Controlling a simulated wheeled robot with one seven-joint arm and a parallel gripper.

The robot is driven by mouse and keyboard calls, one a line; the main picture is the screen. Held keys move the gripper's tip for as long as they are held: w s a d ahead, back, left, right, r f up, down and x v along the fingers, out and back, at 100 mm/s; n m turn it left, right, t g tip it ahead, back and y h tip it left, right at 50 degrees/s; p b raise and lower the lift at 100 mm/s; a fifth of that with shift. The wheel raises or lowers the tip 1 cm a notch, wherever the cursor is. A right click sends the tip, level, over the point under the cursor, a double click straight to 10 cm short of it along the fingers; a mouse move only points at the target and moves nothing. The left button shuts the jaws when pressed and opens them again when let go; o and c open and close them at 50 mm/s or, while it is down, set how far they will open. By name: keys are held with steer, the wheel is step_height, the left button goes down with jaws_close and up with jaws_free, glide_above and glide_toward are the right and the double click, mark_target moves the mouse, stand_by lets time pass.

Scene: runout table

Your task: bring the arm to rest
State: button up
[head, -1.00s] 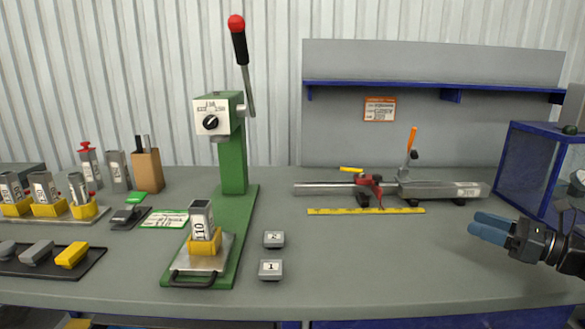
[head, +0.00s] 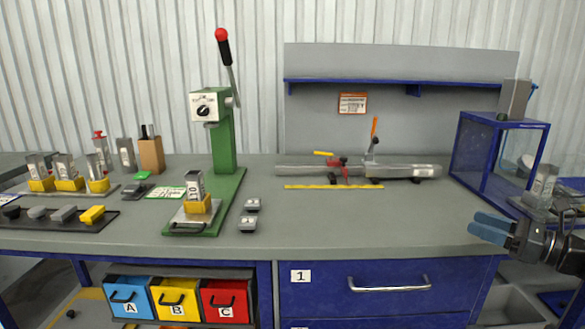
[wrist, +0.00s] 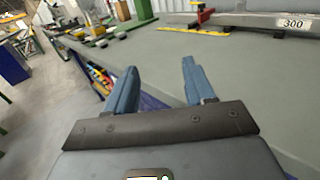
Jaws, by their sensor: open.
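My gripper (head: 490,229) is at the right of the head view, in front of the right end of the grey bench (head: 350,225). Its two blue fingers point left and are apart, with nothing between them. In the wrist view my gripper (wrist: 155,85) also shows open and empty, with the bench top and its front edge beyond the fingers. No object touches the fingers.
A blue-framed box (head: 497,160) stands at the bench's right end, near my arm. A green press (head: 225,150) with a red-knobbed lever stands left of centre. A clamp fixture (head: 410,171) lies at the back. The bench's front right is clear.

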steer(key=s+a+f+h, duration=0.2)
steer(key=a+f, duration=0.1)
steer(key=f, duration=0.3)
steer(key=s+a+f+h, duration=0.1)
steer(key=s+a+f, duration=0.1)
steer(key=f, duration=0.5)
steer(key=s+a+f+n+g+h, duration=0.1)
steer(key=s+a+f+n+h, duration=0.35)
steer(key=s+f, duration=0.55)
steer(key=s+a+f+n+h, duration=0.3)
steer(key=s+a+f, duration=0.2)
steer(key=s+f, duration=0.45)
steer(key=s+a+r+n+h, duration=0.1)
steer(key=s+a+r+n, duration=0.2)
steer(key=s, duration=0.7)
steer(key=s+r+n+h, duration=0.25)
steer(key=s+n, duration=0.25)
steer(key=s, duration=0.6)
steer(key=s+a+r+n+t, duration=0.1)
steer(key=s+r+n, duration=0.4)
steer(key=r, duration=0.5)
steer(key=s+a+r+n+t+y, duration=0.1)
steer(key=s+a+r+n+t, duration=0.1)
steer(key=s+r+n, duration=0.4)
step_height(320, 180, up, 4)
steer(key=shift+s+f, duration=0.1)
steer(key=shift+s, duration=0.3)
steer(key=shift+a+n, duration=0.1)
steer(key=shift+n, duration=0.15)
steer(key=shift+c, duration=0.4)
